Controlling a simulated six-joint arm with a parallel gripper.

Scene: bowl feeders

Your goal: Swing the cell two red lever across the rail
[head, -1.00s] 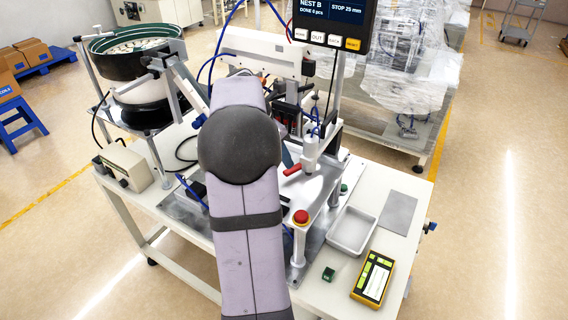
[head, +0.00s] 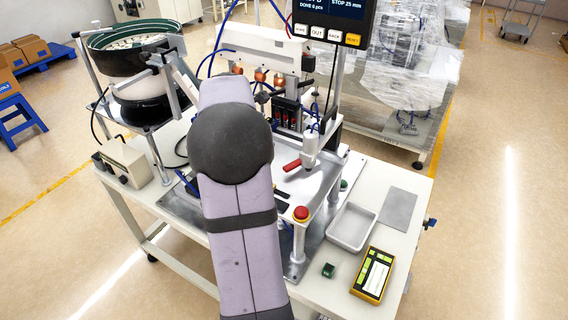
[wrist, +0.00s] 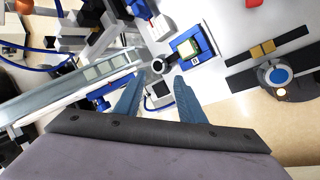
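A red lever (head: 292,165) with a short handle sticks out to the left of the white cylindrical post on the raised metal plate in the head view. A red part (wrist: 253,3) is cut off by the top edge of the wrist view; I cannot tell whether it is the lever. A grey metal rail (wrist: 75,88) runs slanting on the left of the wrist view. My gripper (wrist: 158,92) has its two blue-grey fingers apart, with nothing held between them. In the head view my arm hides the gripper.
A blue-framed device (wrist: 190,48) lies beyond the fingertips. A red button (head: 301,213), an empty grey tray (head: 352,228) and a yellow handheld unit (head: 373,275) are at the right of the bench. A bowl feeder (head: 135,55) stands left; a screen (head: 345,15) hangs above.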

